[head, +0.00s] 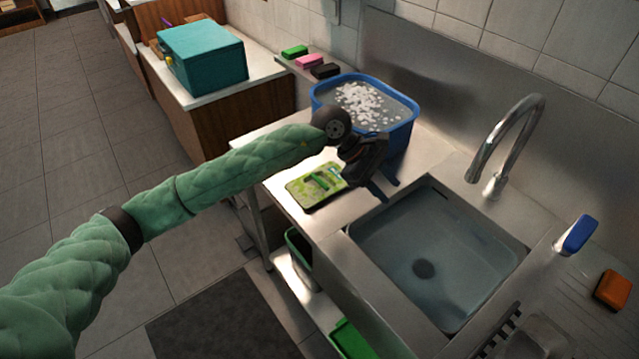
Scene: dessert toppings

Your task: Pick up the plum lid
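I cannot make out a plum lid in the head view. A small purple item (166,23) shows behind the teal box on the far counter, too small to identify. My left gripper (391,192) is dark and points down over the steel counter, between the blue tub and the sink. Its two fingers look apart, with nothing seen between them. My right gripper is not in view.
A blue tub (398,140) of water with white bits stands behind my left gripper. A green board (318,186) lies left of it. The sink (440,255) holds water under a tall tap (512,135). A teal box (203,62) and several sponges (309,62) sit farther back.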

